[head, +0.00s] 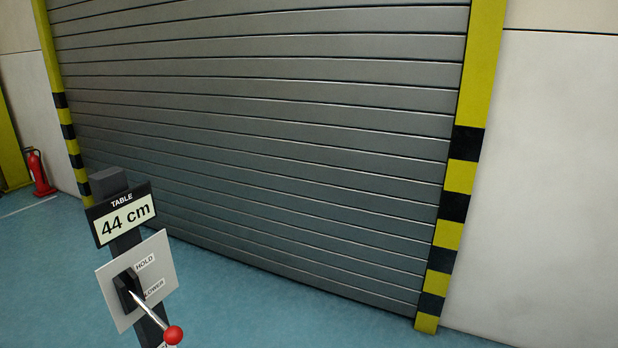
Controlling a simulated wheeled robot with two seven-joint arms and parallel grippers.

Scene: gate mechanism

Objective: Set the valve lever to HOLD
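The valve lever (149,309) is a thin metal rod with a red ball knob (173,334). It comes out of a black housing (128,290) on a pale plate (112,311) at the lower left. The rod slants down and to the right, its knob below the LOWER label (153,287) and away from the HOLD label (145,261), which is higher up. A scrap of white at the bottom edge beside the knob is too cut off to read. Neither of my grippers is in view, and nothing touches the lever.
The plate is on a dark post (108,183) with a sign (125,215) reading TABLE 44 cm. Behind is a grey shutter (270,130) with yellow and black side posts (453,207). A red fire extinguisher (38,172) stands far left. Blue floor (235,310) right of the post is clear.

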